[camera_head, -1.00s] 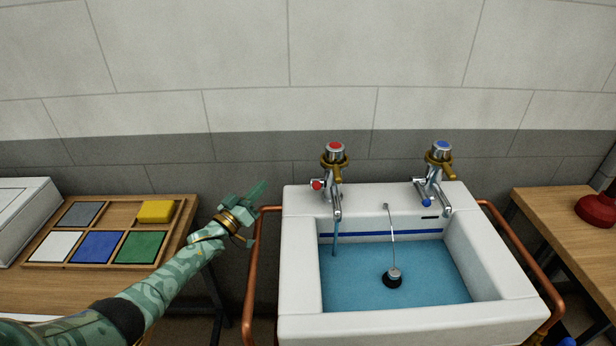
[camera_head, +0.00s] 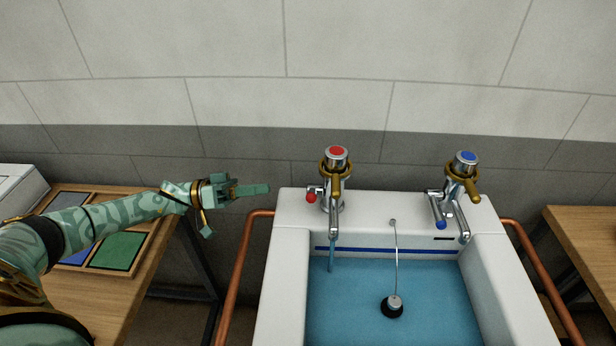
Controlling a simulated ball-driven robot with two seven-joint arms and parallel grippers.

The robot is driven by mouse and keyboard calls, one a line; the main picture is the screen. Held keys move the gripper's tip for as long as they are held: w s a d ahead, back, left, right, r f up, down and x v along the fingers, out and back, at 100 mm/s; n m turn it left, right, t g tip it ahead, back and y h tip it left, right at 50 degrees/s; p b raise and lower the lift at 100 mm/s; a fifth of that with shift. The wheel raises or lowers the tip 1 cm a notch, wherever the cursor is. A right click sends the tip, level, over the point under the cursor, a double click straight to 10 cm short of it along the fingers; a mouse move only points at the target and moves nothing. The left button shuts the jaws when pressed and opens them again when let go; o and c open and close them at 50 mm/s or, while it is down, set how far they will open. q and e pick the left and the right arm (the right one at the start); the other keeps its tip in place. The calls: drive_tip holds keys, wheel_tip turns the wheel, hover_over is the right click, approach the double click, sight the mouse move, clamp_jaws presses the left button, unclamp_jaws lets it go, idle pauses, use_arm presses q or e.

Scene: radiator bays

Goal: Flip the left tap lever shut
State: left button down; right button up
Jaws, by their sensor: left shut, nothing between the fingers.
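My left gripper (camera_head: 268,189) is shut and empty, pointing right, left of the tap. In the picture a small gap separates its fingertips from the red tip. My right gripper is not in view.
The white sink (camera_head: 277,285) holds blue water and a plug on a chain (camera_head: 393,304). The right tap (camera_head: 458,195) has a blue cap. Copper pipes (camera_head: 238,275) flank the sink. A wooden bench (camera_head: 150,270) with a tile tray is at left, another bench (camera_head: 585,235) at right.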

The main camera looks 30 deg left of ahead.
sight(314, 194)
use_arm(q)
drive_tip(key=x, duration=1)
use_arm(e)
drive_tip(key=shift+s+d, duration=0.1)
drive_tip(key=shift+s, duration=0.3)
use_arm(q)
drive_tip(key=shift+s+d+f+m, duration=0.1)
drive_tip(key=shift+s+f+m, duration=0.2)
drive_tip(key=shift+m, duration=0.5)
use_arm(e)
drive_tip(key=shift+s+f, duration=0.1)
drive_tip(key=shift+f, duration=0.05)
use_arm(q)
drive_tip(key=shift+s+d+f+m+b, duration=0.2)
drive_tip(key=shift+f+m+b, duration=0.2)
drive_tip(key=shift+m, duration=0.3)
drive_tip(key=m, duration=0.2)
drive_tip(key=s+f+m+g+b, duration=0.1)
drive_tip(key=shift+d+f+m+h, duration=0.15)
drive_tip(key=shift+f+m+h, duration=0.15)
drive_tip(key=shift+m, duration=0.1)
drive_tip(key=shift+s+f, duration=0.1)
drive_tip(key=shift+f, duration=0.1)
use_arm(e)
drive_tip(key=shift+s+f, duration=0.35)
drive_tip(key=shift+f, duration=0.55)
use_arm(q)
drive_tip(key=shift+d+f, duration=0.1)
drive_tip(key=shift+f, duration=0.05)
